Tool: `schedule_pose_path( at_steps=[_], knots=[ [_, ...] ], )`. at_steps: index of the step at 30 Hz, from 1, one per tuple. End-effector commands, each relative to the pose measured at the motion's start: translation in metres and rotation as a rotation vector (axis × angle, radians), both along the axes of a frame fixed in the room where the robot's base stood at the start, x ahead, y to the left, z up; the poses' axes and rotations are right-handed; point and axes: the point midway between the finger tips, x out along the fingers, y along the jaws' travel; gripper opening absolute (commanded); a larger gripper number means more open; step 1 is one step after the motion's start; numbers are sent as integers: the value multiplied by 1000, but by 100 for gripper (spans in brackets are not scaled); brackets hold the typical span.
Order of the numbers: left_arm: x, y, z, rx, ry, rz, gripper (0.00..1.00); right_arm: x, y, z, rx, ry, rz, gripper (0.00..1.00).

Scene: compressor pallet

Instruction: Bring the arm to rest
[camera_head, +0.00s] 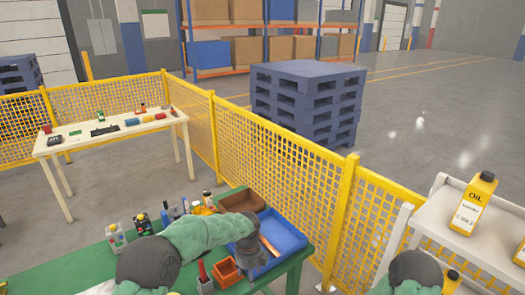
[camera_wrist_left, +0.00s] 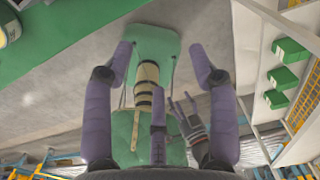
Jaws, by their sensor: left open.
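My left arm comes in from the left over the green workbench (camera_head: 75,262) in the head view. Its gripper (camera_head: 252,262) points down beside the blue tray (camera_head: 285,236); its fingers are largely hidden there. In the left wrist view the left gripper (camera_wrist_left: 160,75) has its purple fingers spread, with nothing between them. My own green base shows beyond the fingers. My right arm shows only in part at the bottom right of the head view. What looks like my right gripper (camera_wrist_left: 188,118) shows small in the left wrist view, and its opening is unclear.
On the bench are a brown bin (camera_head: 242,200), an orange bin (camera_head: 226,272) and several small bottles. A yellow mesh fence (camera_head: 270,150) runs behind the bench. A white shelf (camera_head: 480,250) with a yellow oil bottle (camera_head: 473,204) stands at right. Blue pallets (camera_head: 306,100) are stacked beyond the fence.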

Motion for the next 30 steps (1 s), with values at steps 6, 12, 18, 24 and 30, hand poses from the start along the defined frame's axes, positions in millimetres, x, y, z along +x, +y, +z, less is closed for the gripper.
schedule_pose_path(
  at_steps=[6,12,18,24,30],
  knots=[
    [-13,3,-31,-40,22,149,58,2,0,0,-1,-3,-1,62],
    [-33,6,-67,-91,57,359,58,1,0,0,0,-2,-1,62],
    [-69,11,-116,-153,121,691,58,1,0,0,0,-2,-1,62],
    [-132,21,-172,-213,235,1232,58,1,0,0,0,-2,-1,62],
    [-203,34,-209,-224,353,1818,58,1,0,0,0,-2,-1,62]
  ],
)
